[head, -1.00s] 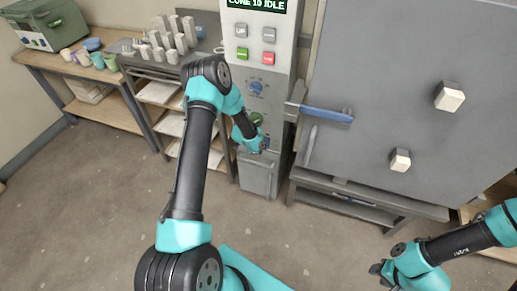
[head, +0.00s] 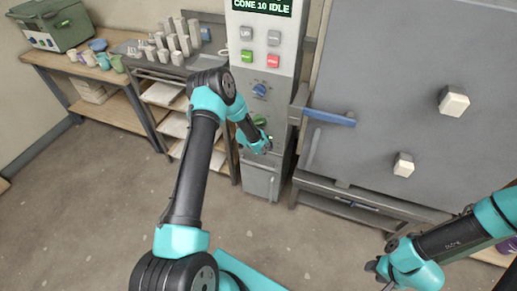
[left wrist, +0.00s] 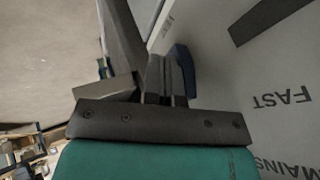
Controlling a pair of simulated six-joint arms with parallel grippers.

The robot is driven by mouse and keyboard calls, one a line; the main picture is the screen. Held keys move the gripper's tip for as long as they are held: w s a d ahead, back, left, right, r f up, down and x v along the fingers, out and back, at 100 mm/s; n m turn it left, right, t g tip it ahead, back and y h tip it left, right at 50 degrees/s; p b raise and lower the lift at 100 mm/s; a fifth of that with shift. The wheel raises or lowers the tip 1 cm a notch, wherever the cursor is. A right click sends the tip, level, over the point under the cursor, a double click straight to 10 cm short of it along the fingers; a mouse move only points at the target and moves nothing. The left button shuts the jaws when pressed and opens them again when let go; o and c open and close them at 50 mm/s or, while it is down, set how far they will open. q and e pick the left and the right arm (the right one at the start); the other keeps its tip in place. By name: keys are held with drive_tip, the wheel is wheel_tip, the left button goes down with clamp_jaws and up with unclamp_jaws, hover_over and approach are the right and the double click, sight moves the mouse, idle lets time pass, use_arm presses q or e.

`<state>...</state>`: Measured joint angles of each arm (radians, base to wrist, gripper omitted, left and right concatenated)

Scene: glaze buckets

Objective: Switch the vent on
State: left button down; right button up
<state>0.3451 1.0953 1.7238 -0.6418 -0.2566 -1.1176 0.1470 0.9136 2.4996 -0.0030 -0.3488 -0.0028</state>
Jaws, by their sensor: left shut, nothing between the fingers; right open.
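The grey control panel (head: 278,88) stands at the middle back, with a display reading "CONE 10 IDLE". It carries several buttons, a blue dial (head: 260,90) and a green control (head: 260,122) lower down. I cannot read which control is the vent switch. My left gripper (head: 267,149) is shut and empty at the lower part of the panel, below the green control; contact cannot be told. In the left wrist view its fingers (left wrist: 166,78) are beside a dark blue part (left wrist: 184,70), near the words "FAST" and "MAINS". My right gripper (head: 374,269) is open at the lower right, away from the panel.
A large grey door with a blue handle (head: 330,117) and two pale knobs stands right of the panel. A grey bin (head: 260,180) is below the panel. A wooden bench (head: 90,73) with cups and a green box (head: 52,22) is at left. The floor is open.

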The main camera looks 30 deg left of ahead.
use_arm(q)
drive_tip(key=shift+r, duration=0.15)
drive_tip(key=shift+r, duration=0.1)
drive_tip(key=shift+r, duration=0.65)
drive_tip(key=s+d+f+v, duration=0.1)
drive_tip(key=s+v, duration=0.1)
drive_tip(key=v, duration=1)
drive_tip(key=shift+s, duration=0.25)
drive_tip(key=shift+r, duration=0.1)
